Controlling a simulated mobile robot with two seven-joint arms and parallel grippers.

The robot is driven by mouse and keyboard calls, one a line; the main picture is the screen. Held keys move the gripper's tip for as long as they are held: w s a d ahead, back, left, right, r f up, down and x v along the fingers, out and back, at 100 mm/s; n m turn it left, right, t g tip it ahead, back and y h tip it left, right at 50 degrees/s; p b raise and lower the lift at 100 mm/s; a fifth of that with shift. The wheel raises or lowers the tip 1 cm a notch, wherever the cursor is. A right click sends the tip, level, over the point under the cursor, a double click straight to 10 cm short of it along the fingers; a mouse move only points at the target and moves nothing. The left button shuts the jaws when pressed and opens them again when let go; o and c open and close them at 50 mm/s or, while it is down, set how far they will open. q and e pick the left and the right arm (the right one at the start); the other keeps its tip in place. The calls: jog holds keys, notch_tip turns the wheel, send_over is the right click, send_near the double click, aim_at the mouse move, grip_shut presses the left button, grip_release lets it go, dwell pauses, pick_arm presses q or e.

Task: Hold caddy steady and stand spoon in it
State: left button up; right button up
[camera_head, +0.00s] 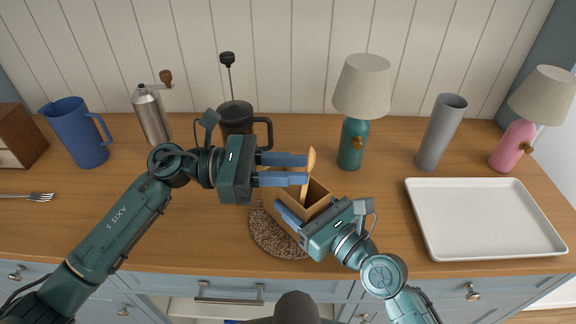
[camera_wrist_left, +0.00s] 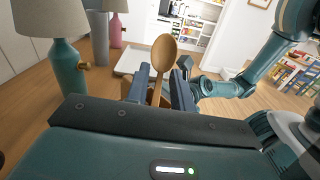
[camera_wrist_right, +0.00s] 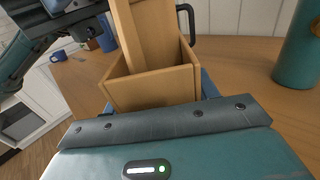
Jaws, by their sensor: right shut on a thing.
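The caddy (camera_head: 288,222) is an open tan wooden box by the dark woven mat (camera_head: 262,238); it also shows in the right wrist view (camera_wrist_right: 155,90). My right gripper (camera_head: 305,213) is shut on it, one blue finger along its near left side. The wooden spoon (camera_head: 311,160) stands nearly upright, bowl up, with its handle reaching down into the caddy; the handle's lower end is hidden. It also shows in the left wrist view (camera_wrist_left: 163,53). My left gripper (camera_head: 307,170) is open, its fingers either side of the spoon's handle, above the caddy.
A black French press (camera_head: 236,116) stands behind my left gripper. A teal lamp (camera_head: 354,140), a grey vase (camera_head: 440,132) and a pink lamp (camera_head: 514,145) stand at the back right. A white tray (camera_head: 480,252) lies right. A blue pitcher (camera_head: 80,135) and a grinder (camera_head: 152,117) stand left.

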aim_at(287, 193)
pick_arm(q)
jog(key=shift+n+y, duration=0.3)
jog(key=f, duration=0.4)
jog(key=shift+a, duration=0.2)
pick_arm(e)
jog(key=shift+s+a+r, duration=0.1)
jog(key=shift+s+a, duration=0.15)
jog(key=shift+a, duration=0.05)
jog(key=shift+w+d+f, duration=0.2)
jog(key=shift+w+f, duration=0.05)
jog(key=shift+w, duration=0.1)
pick_arm(q)
jog(key=a+r, duration=0.3)
jog(key=a, duration=0.8)
jog(key=shift+a+r, duration=0.35)
jog(key=shift+r, duration=0.05)
pick_arm(e)
jog(key=o, duration=1.2)
jog(key=shift+r, duration=0.1)
jog(key=shift+c, duration=0.2)
pick_arm(q)
jog(key=shift+w, duration=0.1)
